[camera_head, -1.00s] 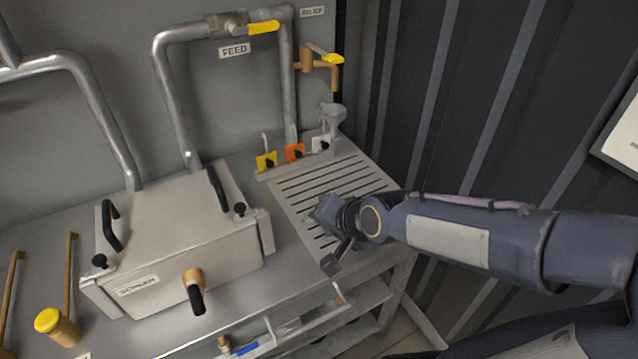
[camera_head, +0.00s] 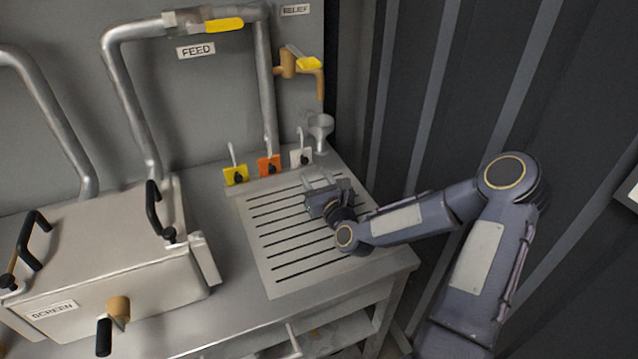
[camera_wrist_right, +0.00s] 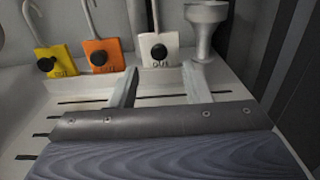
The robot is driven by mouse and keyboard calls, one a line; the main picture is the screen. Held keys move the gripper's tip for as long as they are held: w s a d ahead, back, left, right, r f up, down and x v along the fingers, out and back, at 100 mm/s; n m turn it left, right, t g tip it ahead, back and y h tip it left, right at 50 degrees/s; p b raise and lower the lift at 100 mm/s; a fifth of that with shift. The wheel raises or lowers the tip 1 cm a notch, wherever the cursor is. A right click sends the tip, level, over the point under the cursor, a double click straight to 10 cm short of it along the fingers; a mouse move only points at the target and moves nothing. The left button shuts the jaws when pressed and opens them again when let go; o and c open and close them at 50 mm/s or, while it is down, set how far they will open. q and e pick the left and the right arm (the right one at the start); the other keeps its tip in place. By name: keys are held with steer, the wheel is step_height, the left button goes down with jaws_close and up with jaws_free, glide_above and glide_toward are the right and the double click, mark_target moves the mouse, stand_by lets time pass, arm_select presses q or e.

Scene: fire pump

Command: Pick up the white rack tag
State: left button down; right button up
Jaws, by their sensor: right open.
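My left gripper is not in view.
The slotted board (camera_head: 285,245) is clear. A screen box (camera_head: 105,250) stands at the left.

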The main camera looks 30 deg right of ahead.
mark_target(305, 162)
steer(key=w, duration=0.5)
steer(key=shift+f, duration=0.1)
steer(key=shift+w+d+b, duration=0.1)
steer(key=shift+w+b, duration=0.2)
steer(key=shift+w, duration=0.6)
steer(key=c, duration=0.8)
steer(key=shift+r, duration=0.2)
steer(key=shift+r+p, duration=0.95)
steer(key=shift+r, duration=1.25)
